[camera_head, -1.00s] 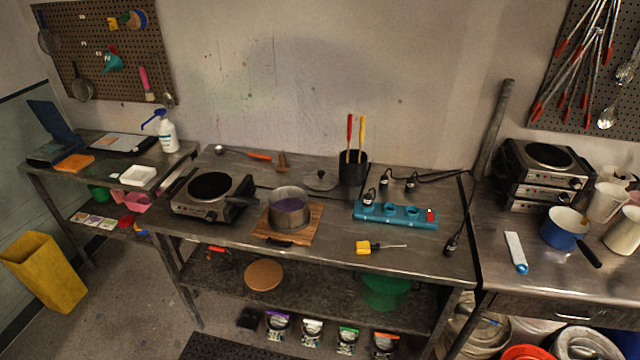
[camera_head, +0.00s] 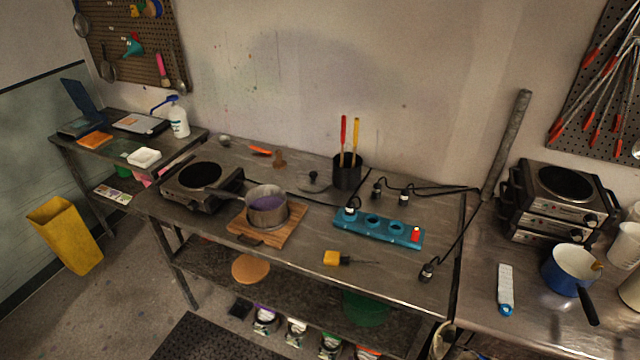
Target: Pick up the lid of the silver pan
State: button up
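The silver pan (camera_head: 268,212) stands on a wooden board on the middle table, open at the top, with purple contents inside. Its dark handle points back left toward the hot plate. A lid with a dark knob (camera_head: 314,185) lies flat on the table behind and to the right of the pan, left of the black utensil pot. Its clear or grey disc is hard to make out against the metal tabletop. My gripper is not in view.
A black pot with red and yellow handles (camera_head: 347,172) stands right of the lid. A blue power strip (camera_head: 378,229) lies in front, with cables behind it. A hot plate (camera_head: 203,187) is on the left. A yellow-handled tool (camera_head: 331,258) lies near the front edge.

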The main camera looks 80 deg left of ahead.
aim_at(312, 181)
jog(key=i, duration=0.65)
jog(key=u, duration=5.25)
jog(key=i, duration=0.1)
jog(key=z, duration=2.15)
jog(key=i, duration=0.5)
